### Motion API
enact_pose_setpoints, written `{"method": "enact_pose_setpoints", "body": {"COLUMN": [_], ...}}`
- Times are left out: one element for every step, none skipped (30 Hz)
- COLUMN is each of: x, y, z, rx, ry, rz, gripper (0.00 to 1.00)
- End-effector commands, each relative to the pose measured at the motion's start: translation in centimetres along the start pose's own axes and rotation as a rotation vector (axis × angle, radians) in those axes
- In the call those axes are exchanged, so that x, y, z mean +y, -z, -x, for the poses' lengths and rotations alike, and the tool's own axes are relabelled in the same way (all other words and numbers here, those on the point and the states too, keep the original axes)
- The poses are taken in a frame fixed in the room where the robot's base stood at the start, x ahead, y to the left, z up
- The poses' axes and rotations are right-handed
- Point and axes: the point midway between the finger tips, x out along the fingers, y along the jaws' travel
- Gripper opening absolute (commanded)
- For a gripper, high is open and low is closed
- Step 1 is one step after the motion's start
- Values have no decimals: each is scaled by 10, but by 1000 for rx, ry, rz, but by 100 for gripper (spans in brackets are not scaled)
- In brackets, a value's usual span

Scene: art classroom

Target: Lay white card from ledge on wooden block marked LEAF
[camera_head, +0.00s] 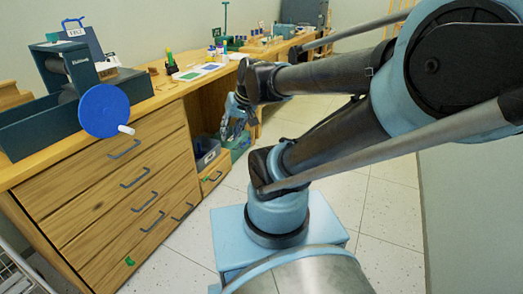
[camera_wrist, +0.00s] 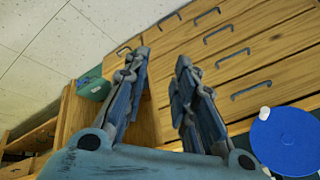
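My gripper (camera_head: 233,127) hangs in front of the wooden counter, below the level of its top. In the wrist view its two fingers (camera_wrist: 162,68) are spread apart with nothing between them. Pale flat sheets (camera_head: 188,76) lie on the counter top; I cannot tell whether one is the white card. No ledge with a card and no wooden block marked LEAF can be made out; the things at the far end of the counter are too small to tell.
A press with a blue wheel (camera_head: 104,111) stands at the counter's near left. Drawers (camera_head: 125,180) with dark handles fill its front. The tiled floor (camera_head: 385,210) to the right is clear.

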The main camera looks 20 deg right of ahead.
Motion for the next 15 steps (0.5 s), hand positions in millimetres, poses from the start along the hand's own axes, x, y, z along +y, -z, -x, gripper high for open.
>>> {"method": "enact_pose_setpoints", "body": {"x": [18, 28, 40, 48, 55, 64, 69, 74, 82, 86, 88, 90, 91, 91, 91], "y": [-18, -29, -42, -50, -58, -67, -73, -77, -83, -86, -88, -90, -91, -91, -92], "z": [1, 2, 3, 5, 6, 7, 8, 10, 12, 13, 14, 14, 15, 15, 15], "rx": [-30, -50, -75, -92, -107, -126, -138, -149, -160, -166, -172, -177, -178, -179, -180], "ry": [-54, -86, -126, -153, -177, -206, -224, -240, -256, -265, -273, -280, -283, -285, -285], "rz": [-2, -2, -3, -4, -6, -8, -9, -11, -13, -15, -16, -17, -17, -17, -17], "gripper": [25, 25, 25, 25, 25, 25, 25, 25, 25, 25, 25, 25, 25, 25, 25]}}
